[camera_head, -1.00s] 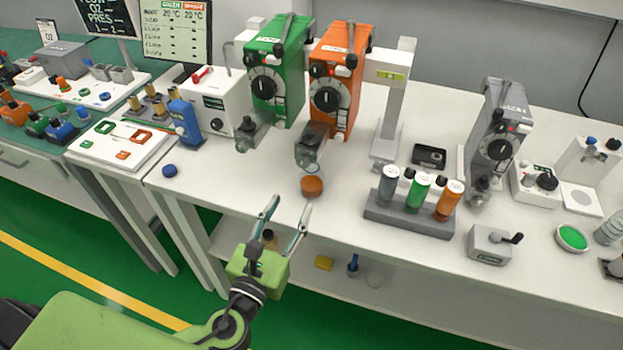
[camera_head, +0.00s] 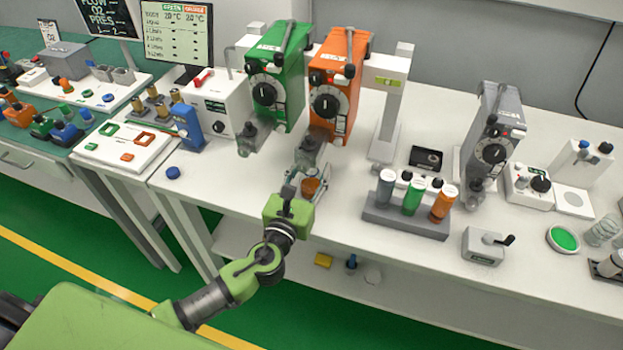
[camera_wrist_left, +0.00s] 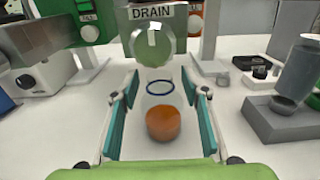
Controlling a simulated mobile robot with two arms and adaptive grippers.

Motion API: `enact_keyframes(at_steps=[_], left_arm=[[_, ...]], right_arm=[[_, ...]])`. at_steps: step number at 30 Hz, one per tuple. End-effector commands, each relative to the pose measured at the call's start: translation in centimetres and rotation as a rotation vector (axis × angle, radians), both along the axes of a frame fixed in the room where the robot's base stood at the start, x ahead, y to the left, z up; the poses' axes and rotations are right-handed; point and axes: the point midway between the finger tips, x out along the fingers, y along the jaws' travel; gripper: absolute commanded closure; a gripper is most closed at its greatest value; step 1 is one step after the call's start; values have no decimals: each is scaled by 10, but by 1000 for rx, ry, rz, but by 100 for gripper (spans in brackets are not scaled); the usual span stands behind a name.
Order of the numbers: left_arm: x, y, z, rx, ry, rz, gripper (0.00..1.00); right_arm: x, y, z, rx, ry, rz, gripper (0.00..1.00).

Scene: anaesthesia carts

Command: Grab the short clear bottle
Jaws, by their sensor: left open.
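The short clear bottle (camera_head: 311,187) seems to stand on the white bench below the orange vaporizer (camera_head: 338,92). Orange content shows low in it, and its clear walls are hard to make out. In the left wrist view the orange part (camera_wrist_left: 163,122) sits between my fingers, with a blue ring (camera_wrist_left: 160,87) above it. My left gripper (camera_wrist_left: 162,98) is open, with one teal-padded finger on each side and visible gaps. In the head view my wrist and hand partly cover the bottle. My right gripper is not in view.
A round knob marked DRAIN (camera_wrist_left: 152,42) is just beyond the bottle. A green vaporizer (camera_head: 275,85) stands behind to the left. A grey rack (camera_head: 405,217) with several coloured cylinders stands to the right. A blue cap (camera_head: 173,172) lies at the left bench edge.

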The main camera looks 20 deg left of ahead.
Motion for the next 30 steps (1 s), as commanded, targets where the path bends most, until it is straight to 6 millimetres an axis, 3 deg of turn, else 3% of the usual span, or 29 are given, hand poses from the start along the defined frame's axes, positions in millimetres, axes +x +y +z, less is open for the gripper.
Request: enact_keyframes(at_steps=[9,14,25,30], left_arm=[[5,0,-1,-1,1,0,61],[5,0,-1,-1,1,0,100],[4,0,-1,0,2,0,100],[4,0,11,-1,0,-1,100]], right_arm=[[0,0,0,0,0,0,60],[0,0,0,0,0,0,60],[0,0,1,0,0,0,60],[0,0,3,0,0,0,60]])
